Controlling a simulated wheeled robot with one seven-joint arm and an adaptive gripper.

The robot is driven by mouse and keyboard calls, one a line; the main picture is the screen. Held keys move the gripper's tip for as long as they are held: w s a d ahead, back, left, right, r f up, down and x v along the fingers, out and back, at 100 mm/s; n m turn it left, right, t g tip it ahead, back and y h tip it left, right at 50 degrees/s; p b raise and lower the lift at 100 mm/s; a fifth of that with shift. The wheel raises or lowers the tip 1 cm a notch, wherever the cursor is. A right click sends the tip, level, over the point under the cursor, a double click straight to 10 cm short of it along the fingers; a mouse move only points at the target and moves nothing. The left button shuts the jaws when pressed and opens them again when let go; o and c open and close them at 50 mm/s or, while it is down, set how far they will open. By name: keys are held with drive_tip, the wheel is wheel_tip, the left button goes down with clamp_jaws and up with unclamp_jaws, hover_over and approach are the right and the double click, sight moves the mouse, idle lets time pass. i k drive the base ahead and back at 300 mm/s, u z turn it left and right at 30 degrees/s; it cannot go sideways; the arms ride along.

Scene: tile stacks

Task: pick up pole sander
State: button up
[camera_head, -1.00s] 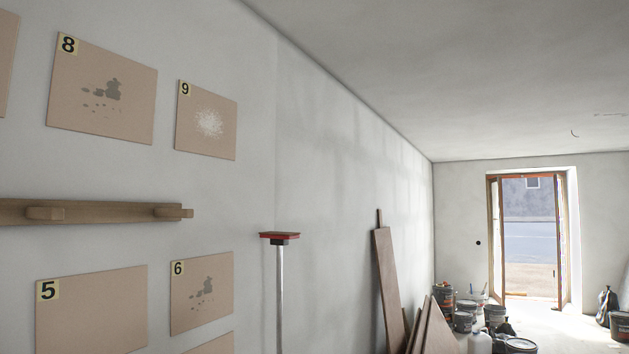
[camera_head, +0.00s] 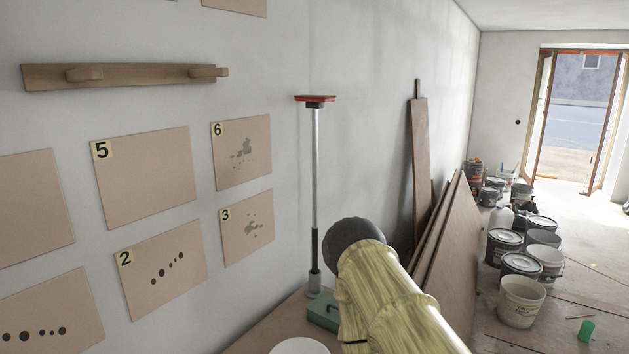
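The pole sander (camera_head: 315,150) stands upright against the left wall, head up. Its flat red and black head (camera_head: 316,99) is at the top, on a silver pole with a dark grip lower down. The pole's foot is by a grey holder or base (camera_head: 315,280) at the table. My arm, in a yellowish cover with a dark rounded end, reaches in from the bottom right, just right of the lower pole in the picture. My gripper's fingers do not show.
A wooden table (camera_head: 266,327) below holds a green box (camera_head: 323,312) and a white round thing (camera_head: 299,346). Wooden boards (camera_head: 452,250) lean behind my arm. Several buckets (camera_head: 521,300) stand on the floor at right. A peg rail (camera_head: 125,75) and numbered panels (camera_head: 150,175) are on the wall.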

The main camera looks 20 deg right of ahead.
sight(316, 102)
drive_tip(key=z, duration=0.05)
drive_tip(key=k, duration=0.5)
drive_tip(key=z, duration=1.7)
drive_tip(key=i, duration=1.15)
drive_tip(key=u, duration=0.85)
